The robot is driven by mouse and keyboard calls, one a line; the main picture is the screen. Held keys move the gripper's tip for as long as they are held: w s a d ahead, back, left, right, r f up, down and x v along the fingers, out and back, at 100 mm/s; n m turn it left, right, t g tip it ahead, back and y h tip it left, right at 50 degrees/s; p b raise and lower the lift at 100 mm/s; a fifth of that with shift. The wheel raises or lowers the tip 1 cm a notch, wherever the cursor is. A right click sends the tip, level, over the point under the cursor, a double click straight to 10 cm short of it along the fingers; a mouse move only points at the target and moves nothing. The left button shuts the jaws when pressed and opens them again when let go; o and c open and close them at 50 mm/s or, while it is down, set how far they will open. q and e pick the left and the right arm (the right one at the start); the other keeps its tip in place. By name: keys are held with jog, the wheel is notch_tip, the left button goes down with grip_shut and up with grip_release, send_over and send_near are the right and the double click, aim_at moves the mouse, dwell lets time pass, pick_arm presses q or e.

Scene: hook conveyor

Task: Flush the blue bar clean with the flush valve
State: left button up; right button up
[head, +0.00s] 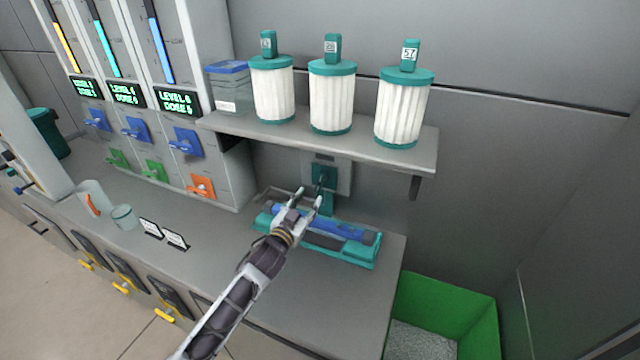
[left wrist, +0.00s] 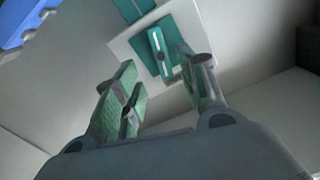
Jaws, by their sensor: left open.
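The blue bar (head: 345,226) lies in a teal tray (head: 362,260) on the counter under the shelf; part of it is hidden behind my gripper. A blue piece, apparently the bar (left wrist: 28,22), also shows at the top left of the left wrist view. The teal flush valve (head: 325,175) is on a grey wall plate behind the tray. In the left wrist view its handle (left wrist: 160,55) shows a white stripe. My left gripper (head: 309,196) is open, its fingers pointing at the valve; in the left wrist view the handle appears between the fingertips (left wrist: 156,62). I cannot tell whether they touch it.
Three white filter cartridges (head: 331,100) and a blue-lidded box (head: 229,88) stand on the shelf (head: 290,132) above. Dispensers with coloured taps (head: 185,142) are to the left. A clear jug (head: 95,197) and cup stand on the counter. A green bin (head: 470,305) is at right.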

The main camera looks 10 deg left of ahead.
aim_at(319, 185)
pick_arm(q)
jog(key=shift+w+d, duration=0.2)
jog(key=shift+w, duration=0.95)
jog(key=shift+w+d, duration=0.25)
jog(key=shift+w, duration=0.85)
jog(key=shift+w+d, duration=0.2)
jog(key=shift+w, duration=0.95)
jog(key=shift+w+d+p, duration=0.15)
jog(key=shift+w+d, duration=0.05)
jog(key=shift+w, duration=0.65)
jog(key=shift+w+d+p, duration=0.15)
jog(key=shift+w, duration=0.65)
pick_arm(e)
jog(key=shift+s+a+r, duration=0.15)
jog(key=shift+a+r, duration=0.15)
jog(key=shift+a, duration=0.1)
pick_arm(q)
grip_shut()
pick_arm(e)
jog(key=shift+w, duration=0.2)
